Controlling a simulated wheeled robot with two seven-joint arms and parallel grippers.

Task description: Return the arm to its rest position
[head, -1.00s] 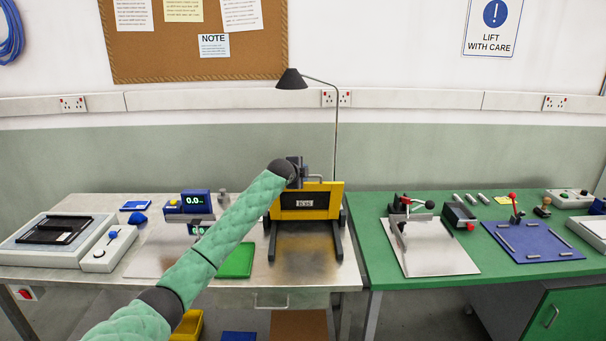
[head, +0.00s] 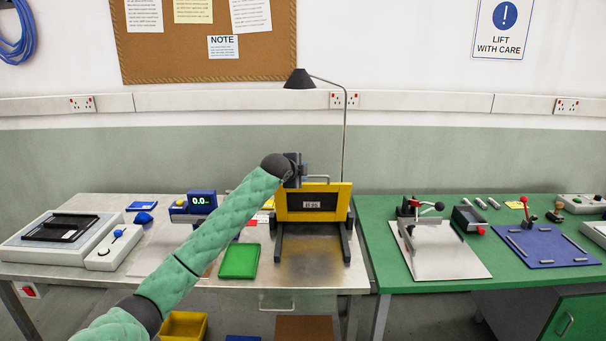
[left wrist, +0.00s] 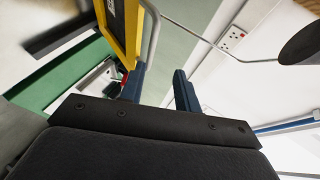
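My left arm (head: 205,230), in a green quilted sleeve, reaches up from the bottom left of the head view. Its gripper (left wrist: 160,82) shows two dark blue fingers standing apart in the left wrist view, with nothing held between them. In the head view its dark wrist is raised beside the top left of the yellow nozzle gantry (head: 335,188). The gantry's grey handle (left wrist: 150,45) shows behind the left finger in the wrist view; I cannot tell how close it is. My right arm and gripper are out of view.
A black lamp (head: 299,80) hangs above and behind the gantry. A green tray (head: 239,262), a blue display unit (head: 201,203) and a grey scanner-like device (head: 30,250) lie on the steel bench. A green bench (head: 382,270) with fixtures stands at right.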

